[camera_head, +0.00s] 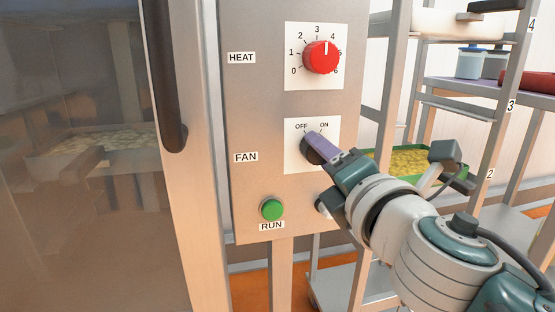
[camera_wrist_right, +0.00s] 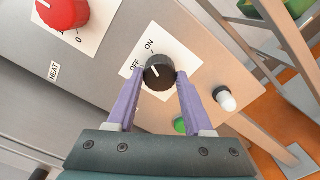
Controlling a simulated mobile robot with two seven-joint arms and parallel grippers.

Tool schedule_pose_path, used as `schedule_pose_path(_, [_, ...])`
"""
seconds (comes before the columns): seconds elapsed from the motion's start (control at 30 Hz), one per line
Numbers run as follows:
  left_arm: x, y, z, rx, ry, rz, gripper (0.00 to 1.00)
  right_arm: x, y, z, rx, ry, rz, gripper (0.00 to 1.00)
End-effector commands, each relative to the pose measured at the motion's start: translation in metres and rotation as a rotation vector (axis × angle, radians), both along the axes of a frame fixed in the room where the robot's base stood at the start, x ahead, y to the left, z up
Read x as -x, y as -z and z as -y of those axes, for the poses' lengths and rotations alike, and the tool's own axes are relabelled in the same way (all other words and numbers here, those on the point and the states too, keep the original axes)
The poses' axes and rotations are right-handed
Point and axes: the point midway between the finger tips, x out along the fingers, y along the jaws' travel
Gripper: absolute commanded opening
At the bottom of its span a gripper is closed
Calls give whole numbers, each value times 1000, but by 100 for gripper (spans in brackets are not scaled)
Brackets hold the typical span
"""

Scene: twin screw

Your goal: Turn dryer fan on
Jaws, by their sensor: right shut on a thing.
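The fan knob is a round black knob (camera_wrist_right: 159,72) on a white plate marked OFF and ON. In the right wrist view its white pointer mark appears to be on the OFF side. In the head view the knob (camera_head: 311,152) is mostly covered by my right gripper (camera_head: 321,146). My right gripper's purple fingers (camera_wrist_right: 160,75) are on either side of the knob and shut on it. The FAN label (camera_head: 245,157) is to the left of the plate. My left gripper is not in view.
Above is the red HEAT knob (camera_head: 321,57), pointing between 3 and 4. Below are a green RUN button (camera_head: 272,209) and a white button (camera_wrist_right: 225,98). A glass dryer door with a dark handle (camera_head: 167,80) is at left. Racks (camera_head: 395,70) with trays stand at right.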

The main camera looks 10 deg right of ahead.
Motion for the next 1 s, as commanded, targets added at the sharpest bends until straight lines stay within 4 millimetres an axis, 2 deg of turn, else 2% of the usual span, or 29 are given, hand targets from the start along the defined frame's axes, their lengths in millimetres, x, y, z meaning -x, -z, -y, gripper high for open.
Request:
schedule_pose_path(0.3, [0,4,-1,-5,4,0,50,0,0,0,-98,-1,-2,0])
schedule_pose_path(0.77, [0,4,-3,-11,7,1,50,0,0,0,-112,-1,-3,0])
schedule_pose_path(0.8, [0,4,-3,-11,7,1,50,0,0,0,-112,-1,-3,54])
schedule_pose_path(1.0, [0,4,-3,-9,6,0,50,0,0,0,-110,-1,-4,76])
